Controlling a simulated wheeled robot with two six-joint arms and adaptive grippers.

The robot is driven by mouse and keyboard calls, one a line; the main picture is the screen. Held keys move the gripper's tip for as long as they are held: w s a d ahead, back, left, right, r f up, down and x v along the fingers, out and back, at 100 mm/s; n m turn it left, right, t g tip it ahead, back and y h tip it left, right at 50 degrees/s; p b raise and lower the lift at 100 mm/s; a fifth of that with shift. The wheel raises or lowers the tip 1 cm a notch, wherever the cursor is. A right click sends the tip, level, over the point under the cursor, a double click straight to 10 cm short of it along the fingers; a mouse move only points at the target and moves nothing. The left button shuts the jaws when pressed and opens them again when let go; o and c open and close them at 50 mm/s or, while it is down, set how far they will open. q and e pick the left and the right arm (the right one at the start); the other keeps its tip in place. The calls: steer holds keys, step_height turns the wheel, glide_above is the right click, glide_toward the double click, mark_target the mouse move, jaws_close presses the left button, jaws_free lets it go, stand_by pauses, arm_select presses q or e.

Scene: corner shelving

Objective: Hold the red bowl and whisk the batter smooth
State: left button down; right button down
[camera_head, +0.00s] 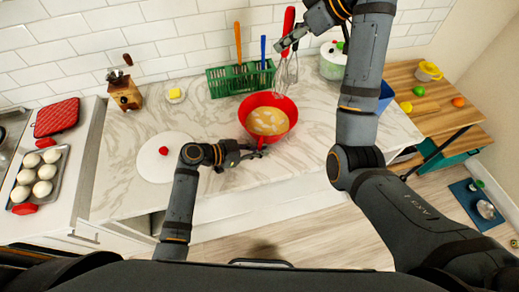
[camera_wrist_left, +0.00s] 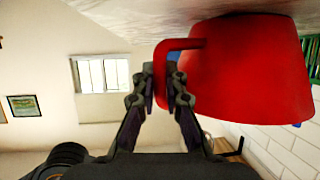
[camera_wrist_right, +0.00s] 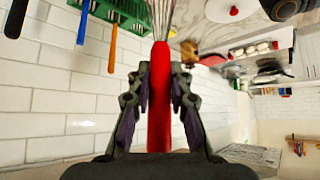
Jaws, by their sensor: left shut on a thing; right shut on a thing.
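The red bowl (camera_head: 290,108) stands on the marble counter with tan, lumpy-looking batter (camera_head: 268,121) in it. My left gripper (camera_head: 258,150) is shut on the bowl's handle at its near side. In the left wrist view the fingers (camera_wrist_left: 166,85) close around the red handle (camera_wrist_left: 170,62) of the bowl (camera_wrist_left: 250,70). My right gripper (camera_head: 290,38) is shut on the red handle of the whisk (camera_head: 286,75), above the bowl. The whisk's wire end hangs at the bowl's far right rim; whether it touches the batter is unclear. The right wrist view shows the red handle (camera_wrist_right: 160,100) between the fingers.
A green rack (camera_head: 230,80) with utensils stands behind the bowl. A pale green lidded pot (camera_head: 332,62) and a blue container (camera_head: 386,96) are to the right. Bare counter lies in front.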

steer(key=shift+f, duration=0.1)
steer(key=shift+w+a+f+y, duration=0.1)
steer(key=shift+w+f+y, duration=0.2)
steer(key=shift+f, duration=0.3)
steer(key=shift+w+f+y, duration=0.2)
steer(key=shift+f+y, duration=0.1)
steer(key=shift+f, duration=0.3)
steer(key=shift+w+f+y, duration=0.15)
steer(key=shift+f+y, duration=0.05)
steer(key=shift+y, duration=0.1)
steer(key=shift+s+d+f, duration=0.1)
steer(key=shift+d+f, duration=0.2)
steer(key=shift+f, duration=0.3)
steer(key=shift+s+d+f, duration=0.1)
steer(key=shift+d+f, duration=0.25)
steer(key=shift+f, duration=0.25)
steer(key=shift+d+f, duration=0.3)
steer(key=shift+f, duration=0.3)
steer(key=shift+w+a+f, duration=0.1)
steer(key=shift+a+f, duration=0.25)
steer(key=shift+f, duration=1.35)
steer(key=shift+w+a+f, duration=0.1)
steer(key=shift+a+f, duration=0.2)
steer(key=shift+f, duration=1.35)
steer(key=shift+a+f, duration=0.35)
steer(key=shift+f, duration=1.35)
